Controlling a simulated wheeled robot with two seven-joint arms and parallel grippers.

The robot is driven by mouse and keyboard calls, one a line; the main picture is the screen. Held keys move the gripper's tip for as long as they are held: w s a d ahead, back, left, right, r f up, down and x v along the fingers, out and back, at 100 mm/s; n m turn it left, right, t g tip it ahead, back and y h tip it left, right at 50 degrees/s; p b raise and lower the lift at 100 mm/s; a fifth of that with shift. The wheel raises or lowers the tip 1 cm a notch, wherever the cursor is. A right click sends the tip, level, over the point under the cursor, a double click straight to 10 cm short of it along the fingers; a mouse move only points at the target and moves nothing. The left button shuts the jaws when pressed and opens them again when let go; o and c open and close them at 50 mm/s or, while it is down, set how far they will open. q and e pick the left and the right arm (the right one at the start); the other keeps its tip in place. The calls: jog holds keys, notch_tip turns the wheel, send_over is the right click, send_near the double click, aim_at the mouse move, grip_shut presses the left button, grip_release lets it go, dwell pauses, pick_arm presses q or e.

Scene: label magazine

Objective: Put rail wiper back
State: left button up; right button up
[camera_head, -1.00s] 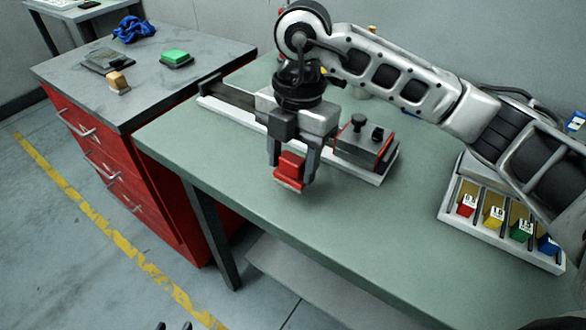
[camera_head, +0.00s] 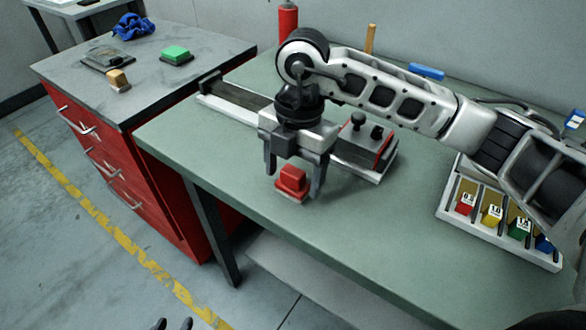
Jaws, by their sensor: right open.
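A small red block-shaped wiper (camera_head: 292,181) with a pale underside stands on the green workbench, in front of a pale rail with a dark channel (camera_head: 235,95). My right gripper (camera_head: 293,182) is open above and around the red wiper, its fingers spread to either side with gaps. My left gripper (camera_head: 174,324) shows only as dark fingertips at the bottom edge; whether it is open or shut I cannot tell.
A dark carriage with knobs (camera_head: 364,145) sits at the rail's right end. A white rack (camera_head: 478,229) holds colored labeled blocks at right. The grey-topped red cabinet (camera_head: 150,85) carries a green pad (camera_head: 176,53), a tan block (camera_head: 118,79) and a blue cloth (camera_head: 133,27). The front bench is clear.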

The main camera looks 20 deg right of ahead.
notch_tip(320, 180, up, 12)
jog(key=d+b, duration=0.1)
jog(key=shift+w, duration=0.4)
